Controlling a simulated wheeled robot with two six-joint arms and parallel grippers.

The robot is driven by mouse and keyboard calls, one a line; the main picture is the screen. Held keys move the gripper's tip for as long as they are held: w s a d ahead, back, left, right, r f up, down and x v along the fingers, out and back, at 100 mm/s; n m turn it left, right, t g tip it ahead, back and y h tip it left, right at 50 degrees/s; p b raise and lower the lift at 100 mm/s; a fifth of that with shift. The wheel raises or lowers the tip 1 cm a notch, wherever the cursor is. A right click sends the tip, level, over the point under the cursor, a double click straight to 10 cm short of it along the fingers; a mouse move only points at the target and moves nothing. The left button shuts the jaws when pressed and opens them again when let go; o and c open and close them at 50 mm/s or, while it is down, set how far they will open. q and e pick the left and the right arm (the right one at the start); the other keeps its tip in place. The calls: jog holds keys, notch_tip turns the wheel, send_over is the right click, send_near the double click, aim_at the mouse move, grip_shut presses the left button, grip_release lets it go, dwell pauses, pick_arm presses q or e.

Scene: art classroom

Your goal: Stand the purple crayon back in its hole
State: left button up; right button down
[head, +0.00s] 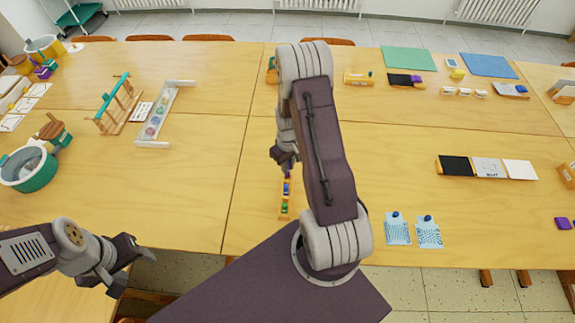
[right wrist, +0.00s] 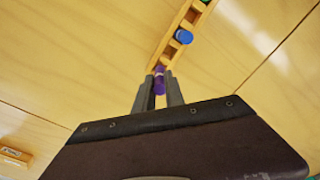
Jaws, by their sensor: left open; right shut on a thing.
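The purple crayon (right wrist: 159,80) is between the fingers of my right gripper (right wrist: 159,92), which is shut on it. In the head view my right gripper (head: 286,163) is over the far end of a narrow wooden crayon rack (head: 284,214), and a bit of purple crayon (head: 288,174) shows under it. In the right wrist view the crayon is at the end of the rack (right wrist: 169,50). Whether its tip is in a hole or above it I cannot tell. A blue crayon (right wrist: 183,36) stands in the rack. My left gripper (head: 126,268) is open, empty and low at the left.
The table around the rack is clear. Two blue patterned cards (head: 398,232) lie to its right, and a row of black, grey and white cards (head: 486,168) further right. A wooden frame (head: 118,104) and a teal pot (head: 30,170) stand at the left.

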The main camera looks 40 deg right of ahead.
jog(key=shift+f+b, duration=0.8)
jog(key=shift+f, duration=0.6)
dwell(1.6)
jog(key=c, duration=1.3)
grip_release()
jog(key=shift+o, duration=1.1)
jog(key=shift+r, duration=0.1)
jog(key=shift+r+p, duration=2.7)
jog(key=shift+r, duration=0.3)
